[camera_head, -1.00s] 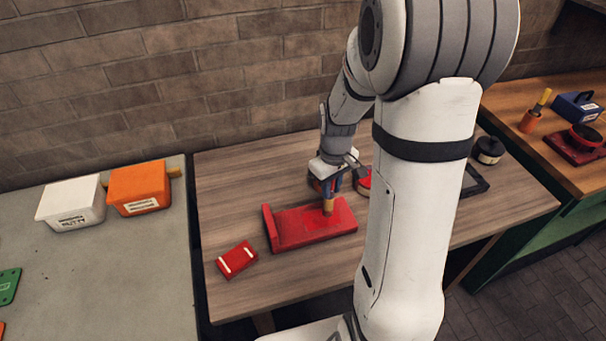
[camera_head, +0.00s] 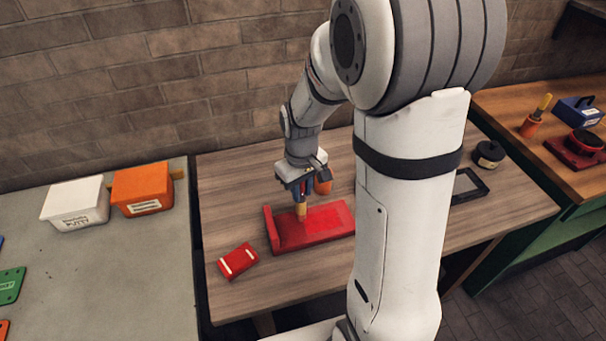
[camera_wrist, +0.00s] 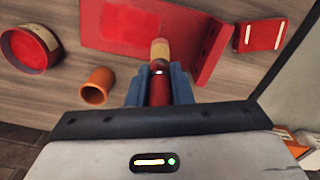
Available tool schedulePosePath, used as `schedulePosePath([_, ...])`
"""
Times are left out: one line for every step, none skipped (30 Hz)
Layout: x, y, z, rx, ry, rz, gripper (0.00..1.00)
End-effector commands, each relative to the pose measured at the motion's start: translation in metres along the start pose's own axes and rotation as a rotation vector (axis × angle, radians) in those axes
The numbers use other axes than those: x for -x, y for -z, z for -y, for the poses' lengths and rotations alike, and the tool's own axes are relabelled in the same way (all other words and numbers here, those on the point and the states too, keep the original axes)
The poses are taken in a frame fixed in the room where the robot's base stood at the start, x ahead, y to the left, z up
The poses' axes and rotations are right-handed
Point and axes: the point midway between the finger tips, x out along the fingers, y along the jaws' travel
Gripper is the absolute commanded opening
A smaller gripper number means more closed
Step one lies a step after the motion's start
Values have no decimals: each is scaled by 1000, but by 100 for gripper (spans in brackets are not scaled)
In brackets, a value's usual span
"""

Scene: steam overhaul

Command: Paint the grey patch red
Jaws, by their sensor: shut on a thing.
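A red L-shaped bracket (camera_head: 287,237) lies on the wooden table, its upright end to the left. Its flat face carries a brighter red patch (camera_head: 333,217), also in the wrist view (camera_wrist: 130,18); no grey shows on it. My gripper (camera_head: 302,190) is shut on a brush with a red handle (camera_wrist: 158,90) and tan bristles (camera_wrist: 160,49). The brush points down, its tip at the flat face near the upright end. Whether the tip touches is hard to tell. A tin of red paint (camera_wrist: 28,50) shows in the wrist view; my arm hides it in the head view.
An orange cup (camera_wrist: 97,86) stands behind the bracket. A small red block with white stripes (camera_head: 238,261) lies front left. White (camera_head: 75,203) and orange (camera_head: 142,189) tubs stand on the left bench. A dark tin (camera_head: 488,154) and black frame (camera_head: 467,186) are at right.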

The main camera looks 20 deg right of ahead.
Motion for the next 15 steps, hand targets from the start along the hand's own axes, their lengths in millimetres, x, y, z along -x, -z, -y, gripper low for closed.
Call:
schedulePosePath([7,-1,0,-1,1,3,0])
schedulePosePath([10,-1,0,-1,1,3,0])
schedulePosePath([14,-1,-1,-2,1,3,0])
schedulePosePath([16,-1,-1,-2,1,2,0])
schedulePosePath([19,-1,-1,-2,1,2,0])
schedulePosePath([22,-1,-1,-3,1,2,0])
schedulePosePath([25,-1,-1,-3,1,2,0])
schedulePosePath([28,-1,-1,-3,1,2,0])
schedulePosePath([32,-1,-1,-3,1,2,0])
schedulePosePath([34,-1,-1,-3,1,2,0])
schedulePosePath([37,-1,-1,-3,1,3,0])
schedulePosePath([40,-1,-1,-3,1,3,0])
schedulePosePath([43,-1,-1,-4,1,3,0])
schedulePosePath([46,-1,-1,-4,1,3,0])
schedulePosePath([49,-1,-2,-4,1,3,0])
